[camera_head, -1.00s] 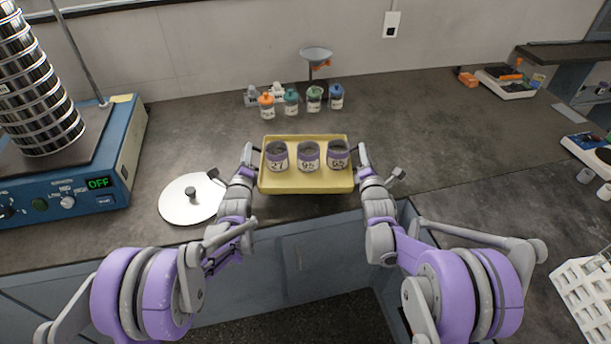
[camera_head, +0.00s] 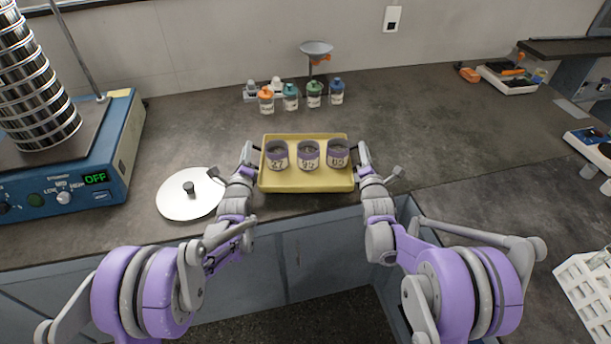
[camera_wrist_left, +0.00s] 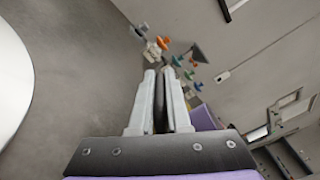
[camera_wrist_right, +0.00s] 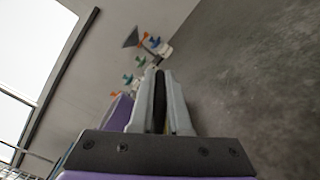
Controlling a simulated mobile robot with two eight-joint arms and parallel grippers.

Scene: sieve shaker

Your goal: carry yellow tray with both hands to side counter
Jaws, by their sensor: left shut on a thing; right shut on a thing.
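The yellow tray (camera_head: 305,178) is at the middle of the head view, over the front part of the dark counter, and looks level. The left wrist view shows the left fingers (camera_wrist_left: 163,95) closed together; the right wrist view shows the right fingers (camera_wrist_right: 160,98) likewise. Whether the tray touches the counter is unclear.
A blue sieve shaker (camera_head: 105,165) and a round metal lid (camera_head: 190,194) stand to the left. Several small bottles (camera_head: 290,97) and a funnel stand (camera_head: 317,52) are behind the tray. A counter with a white rack (camera_head: 590,287) extends right. The counter right of the tray is clear.

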